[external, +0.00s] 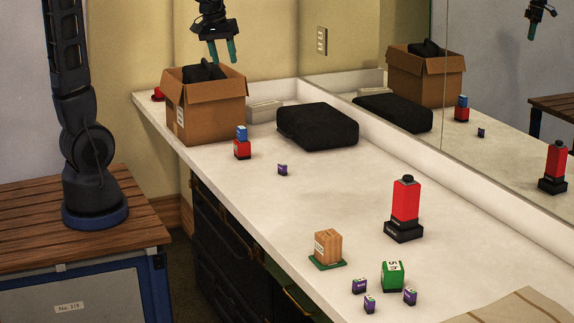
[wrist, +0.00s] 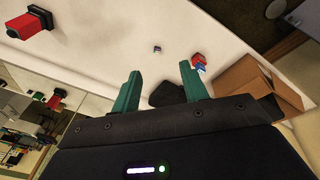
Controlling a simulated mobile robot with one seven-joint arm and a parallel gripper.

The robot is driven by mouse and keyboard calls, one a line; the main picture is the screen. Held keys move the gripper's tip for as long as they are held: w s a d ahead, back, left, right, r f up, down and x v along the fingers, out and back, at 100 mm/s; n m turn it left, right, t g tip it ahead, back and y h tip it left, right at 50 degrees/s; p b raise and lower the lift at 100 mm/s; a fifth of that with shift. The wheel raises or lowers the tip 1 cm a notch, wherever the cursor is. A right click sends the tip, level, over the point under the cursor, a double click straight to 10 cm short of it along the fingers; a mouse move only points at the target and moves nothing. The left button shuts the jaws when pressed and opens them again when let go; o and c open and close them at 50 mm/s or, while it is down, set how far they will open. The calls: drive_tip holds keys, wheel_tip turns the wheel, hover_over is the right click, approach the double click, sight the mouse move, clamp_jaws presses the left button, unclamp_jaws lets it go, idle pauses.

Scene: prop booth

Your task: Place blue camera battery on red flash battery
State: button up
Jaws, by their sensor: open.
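The blue camera battery (external: 241,132) sits upright on top of the red flash battery (external: 242,151), on the white counter in front of the cardboard box. The two appear touching and roughly aligned. In the wrist view the blue battery (wrist: 201,68) and red battery (wrist: 197,58) show small, just beyond the right fingertip. My gripper (external: 223,58) is open and empty, raised well above the counter near the box and apart from the batteries. Its two green fingers also show in the wrist view (wrist: 159,75), with nothing between them.
An open cardboard box (external: 205,120) holding a black item stands behind the batteries. A black case (external: 318,127) lies to their right, and a small purple block (external: 283,169) is nearer. A red-and-black tower (external: 405,202) stands farther right. A mirror (external: 500,120) lines the right side.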

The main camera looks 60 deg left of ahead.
drive_tip(key=s+d+m+t, duration=0.1)
drive_tip(key=s+d+m, duration=0.3)
drive_tip(key=s, duration=0.6)
drive_tip(key=s+d+m+t, duration=0.1)
drive_tip(key=s+d+m, duration=0.3)
drive_tip(key=s+d, duration=0.3)
drive_tip(key=s, duration=0.3)
drive_tip(key=shift+s+d+r, duration=0.35)
drive_tip(key=shift+r, duration=0.05)
